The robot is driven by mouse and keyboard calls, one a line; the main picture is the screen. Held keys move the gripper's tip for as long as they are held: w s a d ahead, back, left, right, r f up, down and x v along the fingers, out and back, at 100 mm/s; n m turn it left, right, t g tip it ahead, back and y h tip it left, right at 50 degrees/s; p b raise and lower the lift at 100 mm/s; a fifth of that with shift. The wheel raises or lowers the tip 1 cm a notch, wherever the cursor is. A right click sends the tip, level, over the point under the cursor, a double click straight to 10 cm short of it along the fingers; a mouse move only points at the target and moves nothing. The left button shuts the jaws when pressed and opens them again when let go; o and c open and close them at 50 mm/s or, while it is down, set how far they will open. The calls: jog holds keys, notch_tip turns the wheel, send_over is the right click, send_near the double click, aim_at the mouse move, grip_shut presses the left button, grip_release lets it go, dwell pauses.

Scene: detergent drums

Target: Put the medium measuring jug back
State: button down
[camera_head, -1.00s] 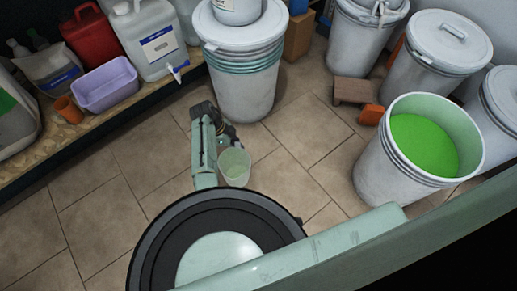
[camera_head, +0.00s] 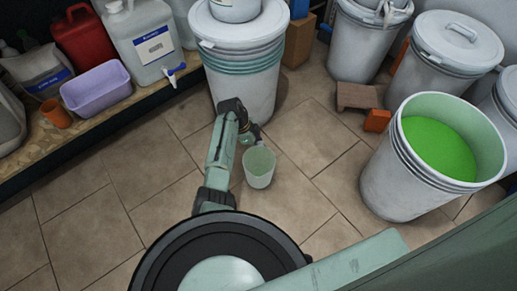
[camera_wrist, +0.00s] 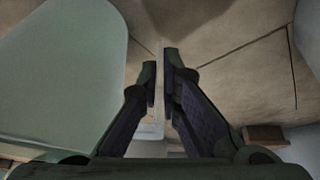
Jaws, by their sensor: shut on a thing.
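A pale, translucent measuring jug (camera_head: 259,168) hangs upright from my gripper (camera_head: 252,139), above the tiled floor in front of the stacked white drums. Its open mouth faces up and its inside looks pale green; whether it holds liquid I cannot tell. In the wrist view, my gripper (camera_wrist: 162,88) is shut on a thin upright part that looks like the jug's handle. Any marks on the jug are too small to see.
A wooden shelf (camera_head: 22,181) at left bears a lilac tub (camera_head: 98,88), an orange cup (camera_head: 56,113) and a white canister (camera_head: 150,45). Stacked drums (camera_head: 243,85) stand ahead. An open drum of green contents (camera_head: 395,185) stands at right, near a brown stool (camera_head: 356,96). The middle floor is clear.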

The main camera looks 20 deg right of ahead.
jog(key=c, duration=2.3)
grip_release()
jog(key=o, duration=0.5)
jog(key=shift+r, duration=0.25)
jog(key=p+v, duration=0.3)
jog(key=v, duration=0.8)
jog(key=shift+w+a+r, duration=0.1)
jog(key=shift+a+r, duration=0.05)
jog(key=shift+r, duration=0.2)
